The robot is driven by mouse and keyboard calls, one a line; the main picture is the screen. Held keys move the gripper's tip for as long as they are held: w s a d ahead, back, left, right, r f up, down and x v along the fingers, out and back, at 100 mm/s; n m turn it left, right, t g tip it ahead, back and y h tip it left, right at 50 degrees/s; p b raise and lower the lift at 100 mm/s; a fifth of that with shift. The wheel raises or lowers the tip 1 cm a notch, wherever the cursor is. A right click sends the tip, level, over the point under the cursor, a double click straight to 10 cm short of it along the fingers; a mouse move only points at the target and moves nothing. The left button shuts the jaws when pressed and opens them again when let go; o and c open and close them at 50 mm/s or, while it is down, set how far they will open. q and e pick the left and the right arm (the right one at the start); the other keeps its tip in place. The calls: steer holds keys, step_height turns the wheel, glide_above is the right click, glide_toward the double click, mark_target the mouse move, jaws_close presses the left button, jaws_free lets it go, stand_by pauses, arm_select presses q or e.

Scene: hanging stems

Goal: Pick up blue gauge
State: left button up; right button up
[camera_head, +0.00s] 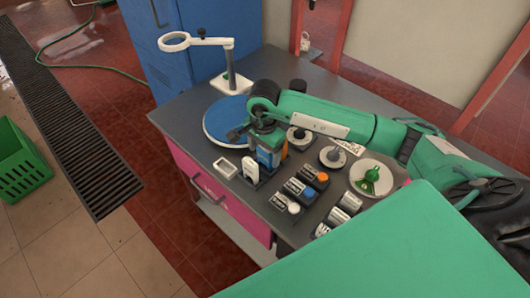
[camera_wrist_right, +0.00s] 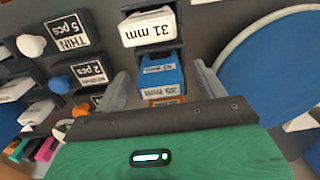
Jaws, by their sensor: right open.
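The blue gauge (camera_wrist_right: 160,72) stands in a dark holder in a row, with a white label on it; in the head view it shows as a small blue patch (camera_head: 265,158) beneath my right gripper (camera_head: 262,148). In the wrist view, the open fingers of my right gripper (camera_wrist_right: 161,78) are on either side of the blue gauge. I cannot tell whether they touch it. A white gauge (camera_wrist_right: 148,30) marked 31 mm is in front of it, and an orange one (camera_wrist_right: 163,101) lies behind it, partly hidden by my gripper. My left gripper is not in view.
A round blue plate (camera_head: 226,120) and a ring on a stand (camera_head: 230,78) are behind the gauges. Labelled blocks with coloured knobs (camera_head: 300,191) and a white dish (camera_head: 371,178) with a green piece are to the right on the grey table (camera_head: 185,118).

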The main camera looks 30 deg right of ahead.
steer(key=shift+f, duration=0.7)
steer(key=c, duration=1)
steer(key=shift+r, duration=0.1)
